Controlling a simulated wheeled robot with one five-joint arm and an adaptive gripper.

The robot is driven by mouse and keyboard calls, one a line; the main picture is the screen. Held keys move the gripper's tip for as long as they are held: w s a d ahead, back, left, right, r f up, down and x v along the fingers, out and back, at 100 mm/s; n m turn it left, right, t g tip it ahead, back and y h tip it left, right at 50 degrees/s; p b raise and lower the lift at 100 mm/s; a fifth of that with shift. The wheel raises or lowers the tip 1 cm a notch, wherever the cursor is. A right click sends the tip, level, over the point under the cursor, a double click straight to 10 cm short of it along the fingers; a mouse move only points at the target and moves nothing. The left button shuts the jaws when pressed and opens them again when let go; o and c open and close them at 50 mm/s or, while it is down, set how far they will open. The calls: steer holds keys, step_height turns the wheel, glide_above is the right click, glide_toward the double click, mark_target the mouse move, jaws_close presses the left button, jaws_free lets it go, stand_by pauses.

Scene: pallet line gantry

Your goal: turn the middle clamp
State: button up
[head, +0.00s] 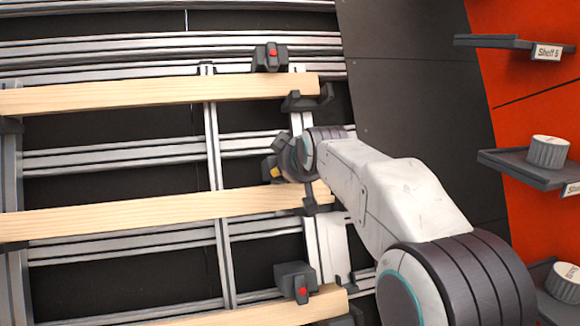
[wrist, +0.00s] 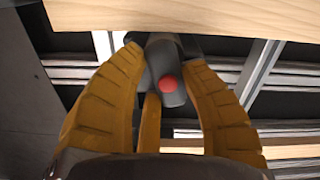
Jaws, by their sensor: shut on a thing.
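There the wrist and fingers hide most of the middle clamp.
An upper clamp (head: 268,60) with a red end sits above the top beam (head: 150,93). A lower clamp (head: 293,280) sits above the bottom beam (head: 250,312). Metal rails (head: 110,158) cross behind.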

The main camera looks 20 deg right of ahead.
steer(key=shift+f+m, duration=0.15)
steer(key=shift+m, duration=0.15)
stand_by(0.4)
steer(key=o, duration=1.2)
steer(key=shift+a, duration=0.1)
steer(key=v, duration=1.2)
